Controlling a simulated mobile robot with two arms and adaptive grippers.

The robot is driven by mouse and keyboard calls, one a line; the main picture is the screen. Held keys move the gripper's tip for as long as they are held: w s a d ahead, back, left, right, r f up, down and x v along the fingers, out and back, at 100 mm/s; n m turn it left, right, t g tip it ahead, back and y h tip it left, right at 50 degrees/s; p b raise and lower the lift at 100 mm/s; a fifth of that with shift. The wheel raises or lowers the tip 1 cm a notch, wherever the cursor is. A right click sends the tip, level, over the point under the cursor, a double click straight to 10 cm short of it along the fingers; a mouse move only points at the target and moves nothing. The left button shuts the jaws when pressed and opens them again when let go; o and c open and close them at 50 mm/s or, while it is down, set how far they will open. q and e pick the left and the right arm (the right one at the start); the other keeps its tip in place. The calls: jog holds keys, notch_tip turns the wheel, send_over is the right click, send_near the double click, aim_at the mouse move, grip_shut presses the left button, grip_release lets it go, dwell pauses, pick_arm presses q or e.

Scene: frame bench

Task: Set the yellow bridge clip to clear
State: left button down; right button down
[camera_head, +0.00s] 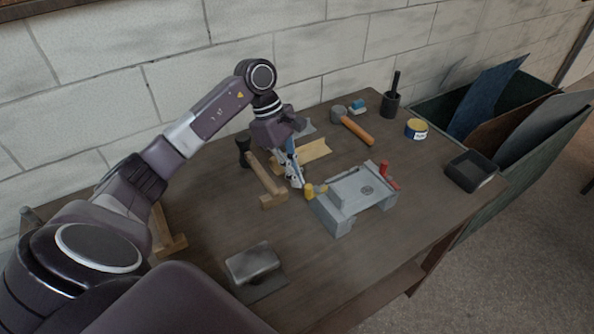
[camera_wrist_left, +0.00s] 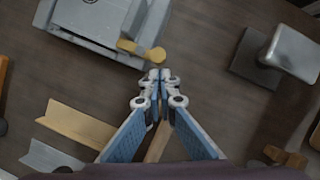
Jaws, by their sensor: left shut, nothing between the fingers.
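The grey bridge-shaped frame (camera_head: 352,195) stands on the bench, right of the middle. The yellow clip (camera_head: 309,191) sits at its left end, and a red clip (camera_head: 384,168) sits at its far right end. In the left wrist view the yellow clip (camera_wrist_left: 154,54) is an arm with a round knob at the frame's edge (camera_wrist_left: 85,40). My left gripper (camera_head: 297,184) is shut and empty, just left of the yellow clip. In the left wrist view its fingertips (camera_wrist_left: 160,76) point at the knob, with a small gap apparent. My right gripper is not in view.
A metal block (camera_head: 253,262) on a dark plate is in front. A black tray (camera_head: 469,171) stands at the right. Bare bench lies in front of the frame.

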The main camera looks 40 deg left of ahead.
pick_arm(q)
jog(key=shift+d, duration=0.2)
jog(key=shift+f, duration=0.1)
jog(key=shift+s+d+n+t+b, duration=0.15)
jog(key=shift+n+t+b, duration=0.2)
jog(key=shift+n, duration=0.45)
jog(key=shift+s+n, duration=0.1)
jog(key=shift+n, duration=0.5)
